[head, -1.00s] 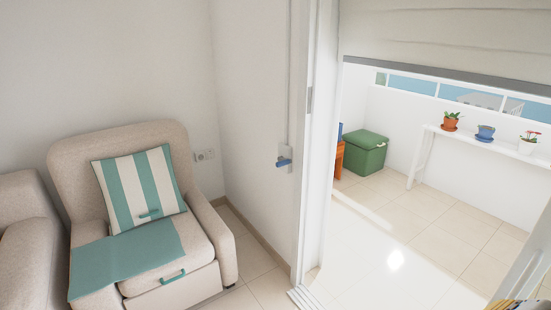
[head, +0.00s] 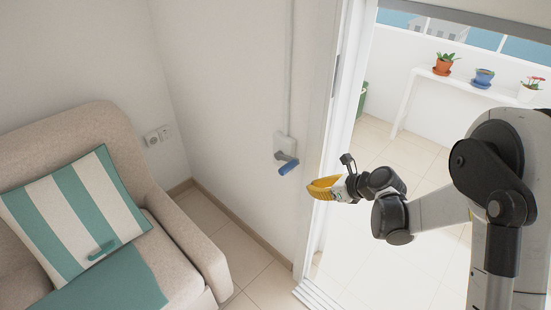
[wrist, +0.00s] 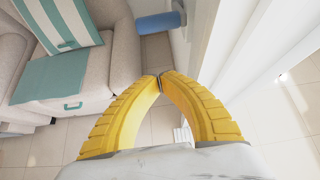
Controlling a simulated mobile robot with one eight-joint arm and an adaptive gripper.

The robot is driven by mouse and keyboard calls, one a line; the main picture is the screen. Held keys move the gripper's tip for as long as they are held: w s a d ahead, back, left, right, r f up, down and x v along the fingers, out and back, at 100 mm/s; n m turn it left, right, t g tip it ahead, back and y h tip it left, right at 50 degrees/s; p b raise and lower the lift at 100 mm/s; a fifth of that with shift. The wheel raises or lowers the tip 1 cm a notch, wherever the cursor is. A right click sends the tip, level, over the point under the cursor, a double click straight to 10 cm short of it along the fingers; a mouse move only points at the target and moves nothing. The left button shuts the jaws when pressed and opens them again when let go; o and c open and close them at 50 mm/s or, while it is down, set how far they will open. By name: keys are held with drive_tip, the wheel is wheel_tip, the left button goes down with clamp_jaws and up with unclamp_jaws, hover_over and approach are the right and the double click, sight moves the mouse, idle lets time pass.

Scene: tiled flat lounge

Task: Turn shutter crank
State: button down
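The shutter crank is a small wall unit (head: 285,143) with a short grey arm and a blue handle (head: 288,167). It is mounted on the white wall left of the doorway. The blue handle also shows at the top of the wrist view (wrist: 158,23), beyond the fingers and a little left of centre. My gripper (head: 312,187) has yellow fingers and is to the right of and slightly below the handle, apart from it. In the wrist view my gripper's fingertips (wrist: 160,77) meet, with nothing seen between them.
A beige armchair (head: 185,250) with a striped cushion (head: 72,215) stands at the left. The white door frame (head: 335,130) is close to my gripper. Beyond it, a white shelf (head: 455,78) holds potted plants. Tiled floor is clear between chair and doorway.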

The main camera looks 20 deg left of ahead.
drive_tip(key=b+x, duration=0.4)
drive_tip(key=x, duration=0.7)
drive_tip(key=shift+w+a+r+b, duration=0.1)
drive_tip(key=shift+a+r+b, duration=0.15)
drive_tip(key=shift+r, duration=0.85)
drive_tip(key=shift+w+a+r+b, duration=0.1)
drive_tip(key=shift+a+r+b, duration=0.1)
drive_tip(key=shift+r, duration=0.95)
